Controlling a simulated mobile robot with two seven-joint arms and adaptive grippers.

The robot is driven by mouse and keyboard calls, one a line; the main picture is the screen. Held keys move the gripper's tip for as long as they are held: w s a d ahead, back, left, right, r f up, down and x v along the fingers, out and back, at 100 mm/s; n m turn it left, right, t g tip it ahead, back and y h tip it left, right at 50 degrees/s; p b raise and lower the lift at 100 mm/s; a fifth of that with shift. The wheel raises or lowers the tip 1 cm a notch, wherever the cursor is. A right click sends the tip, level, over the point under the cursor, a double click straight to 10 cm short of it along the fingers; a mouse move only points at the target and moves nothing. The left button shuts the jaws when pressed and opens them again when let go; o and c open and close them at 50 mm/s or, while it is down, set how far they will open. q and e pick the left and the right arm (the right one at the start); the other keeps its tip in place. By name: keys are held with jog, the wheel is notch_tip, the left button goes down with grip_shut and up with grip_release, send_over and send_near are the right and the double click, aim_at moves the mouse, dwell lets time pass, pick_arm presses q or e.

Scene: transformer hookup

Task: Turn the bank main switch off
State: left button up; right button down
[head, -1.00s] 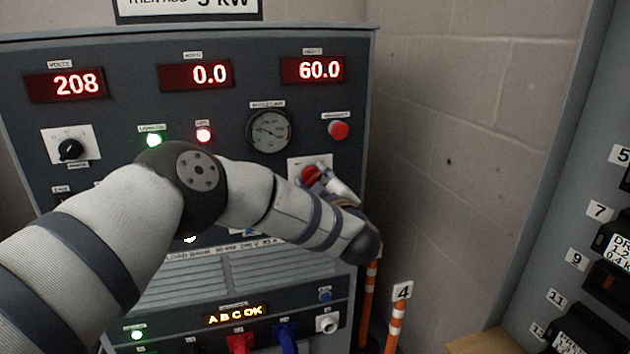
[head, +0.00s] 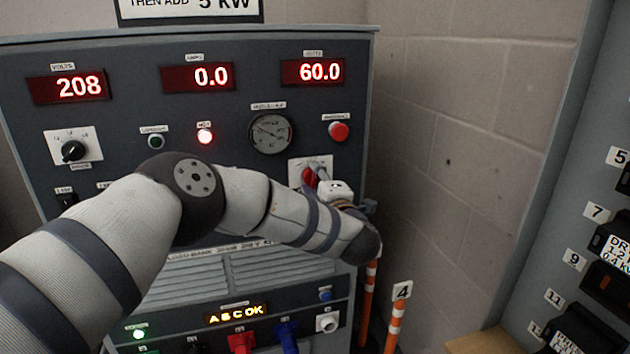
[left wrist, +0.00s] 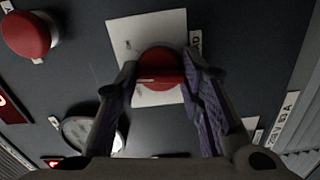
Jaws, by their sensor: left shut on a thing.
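The bank main switch is a red rotary knob (head: 309,177) on a white plate at the right of the grey load bank panel (head: 230,120). In the left wrist view the red knob (left wrist: 160,68) sits between the two fingers of my left gripper (left wrist: 160,80), which is shut on it. In the head view my left gripper (head: 322,182) is at the knob, and my arm hides the lower part of the plate. The green lamp (head: 156,142) is dark and the red lamp (head: 204,136) is lit. My right gripper is not in view.
A red push button (head: 339,131) is just above the switch, and a round gauge (head: 270,134) is to its upper left. The displays read 208, 0.0 and 60.0. Orange-and-white posts (head: 394,325) stand below right. A block wall (head: 470,150) is at the right.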

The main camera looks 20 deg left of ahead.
pick_arm(q)
jog(key=n, duration=0.5)
jog(key=shift+n, duration=0.3)
jog(key=n, duration=0.4)
jog(key=shift+n, duration=0.3)
jog(key=shift+d+n, duration=0.1)
jog(key=shift+n, duration=0.2)
jog(key=o, duration=1.2)
jog(key=v, duration=1.2)
